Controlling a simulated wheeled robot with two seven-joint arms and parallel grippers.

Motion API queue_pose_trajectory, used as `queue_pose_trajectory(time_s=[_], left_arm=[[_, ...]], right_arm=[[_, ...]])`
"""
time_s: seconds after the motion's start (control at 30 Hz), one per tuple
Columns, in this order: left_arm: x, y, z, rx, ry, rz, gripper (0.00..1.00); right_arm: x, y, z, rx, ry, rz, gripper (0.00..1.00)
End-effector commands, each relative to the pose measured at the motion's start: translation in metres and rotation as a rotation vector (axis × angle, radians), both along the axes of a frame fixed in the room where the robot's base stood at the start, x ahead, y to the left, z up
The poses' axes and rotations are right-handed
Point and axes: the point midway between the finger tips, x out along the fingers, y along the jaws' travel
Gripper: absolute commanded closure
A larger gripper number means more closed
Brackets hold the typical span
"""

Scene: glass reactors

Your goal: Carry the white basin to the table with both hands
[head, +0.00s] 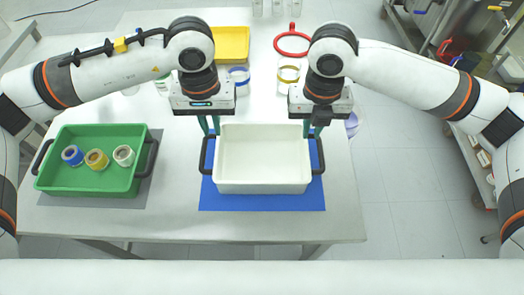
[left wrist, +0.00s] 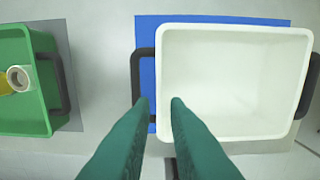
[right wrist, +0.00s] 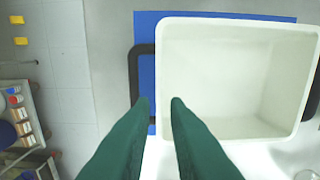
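The white basin (head: 262,158) is empty and sits upright on a blue mat (head: 262,202) on the table. It has a dark handle on each side, the left handle (head: 206,156) and the right handle (head: 318,156). My left gripper (head: 209,127) is open at the left handle, its green fingertips pointing down. My right gripper (head: 313,129) is open at the right handle. In the left wrist view (left wrist: 159,100) and right wrist view (right wrist: 159,100) the fingertips are apart, one over the handle bar, the other over the basin's edge. I see no firm hold on either handle.
A green tray (head: 92,183) with blue, yellow and white rings stands on a grey mat at the left. A yellow tray (head: 231,45), a red ring (head: 292,38) and several jars are further back. The table's front edge (head: 190,239) is close; floor lies to the right.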

Motion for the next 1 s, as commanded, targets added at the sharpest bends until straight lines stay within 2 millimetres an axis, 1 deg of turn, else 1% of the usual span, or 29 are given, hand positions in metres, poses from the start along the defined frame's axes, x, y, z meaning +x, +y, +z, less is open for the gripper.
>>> queue_pose_trajectory(time_s=[0.17,0.27,0.37,0.7,0.9,1.0], left_arm=[[0.0,0.0,-0.002,-0.001,0.002,0.002,0.85],[0.0,0.0,-0.009,0.0,0.004,0.002,0.85],[-0.001,0.0,-0.023,-0.001,0.005,0.002,0.85],[-0.001,0.0,-0.087,-0.001,0.006,0.003,0.85],[-0.001,-0.001,-0.112,-0.003,0.004,0.002,0.85],[0.0,0.0,-0.118,-0.002,0.002,0.002,0.85]], right_arm=[[0.0,0.0,-0.002,0.001,0.0,-0.002,0.85],[0.0,0.0,-0.009,0.001,0.002,-0.003,0.85],[0.0,0.0,-0.023,0.0,0.003,-0.003,0.85],[0.0,0.0,-0.087,0.0,0.003,-0.005,0.85],[0.0,0.0,-0.112,0.0,0.002,-0.004,0.85],[0.0,0.0,-0.118,0.002,0.001,-0.003,0.85]])
